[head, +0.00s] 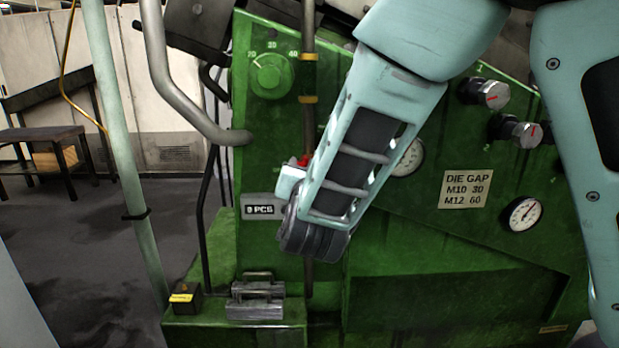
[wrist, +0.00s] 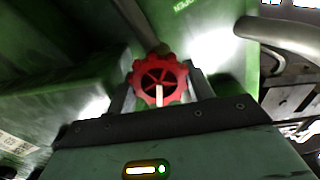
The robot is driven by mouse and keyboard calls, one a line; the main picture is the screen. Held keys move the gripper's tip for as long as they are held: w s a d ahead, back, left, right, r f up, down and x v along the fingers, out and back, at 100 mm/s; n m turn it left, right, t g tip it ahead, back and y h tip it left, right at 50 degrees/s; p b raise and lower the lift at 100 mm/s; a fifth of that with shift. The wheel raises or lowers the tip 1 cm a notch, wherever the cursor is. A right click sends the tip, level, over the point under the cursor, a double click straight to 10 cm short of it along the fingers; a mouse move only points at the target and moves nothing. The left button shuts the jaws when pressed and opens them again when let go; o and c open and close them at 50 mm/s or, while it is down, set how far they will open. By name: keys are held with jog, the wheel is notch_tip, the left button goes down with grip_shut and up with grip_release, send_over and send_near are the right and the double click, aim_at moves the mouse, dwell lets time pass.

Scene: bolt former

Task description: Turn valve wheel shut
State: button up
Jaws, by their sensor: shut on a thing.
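The valve wheel (wrist: 158,80) is red with a scalloped rim and spokes. In the wrist view it sits between the two fingers of my gripper (wrist: 160,90), which are shut on its rim from both sides. A pale bar lies across the lower part of the wheel. In the head view only a small red piece of the valve wheel (head: 303,160) shows beside my gripper (head: 289,175); my wrist and forearm hide the rest. The wheel is by a vertical brown pipe (head: 308,120) on the front of the green machine (head: 410,225).
Gauges and knobs are at the right. A metal block (head: 255,300) sits on the low ledge. A pale post (head: 122,150) stands left; open floor lies beyond it.

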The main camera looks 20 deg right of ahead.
jog(key=shift+f, duration=0.15)
jog(key=o, duration=0.7)
jog(key=shift+s, duration=0.1)
jog(key=b+v, duration=0.2)
jog(key=v, duration=1.5)
jog(key=shift+s, duration=0.15)
jog(key=shift+a, duration=0.15)
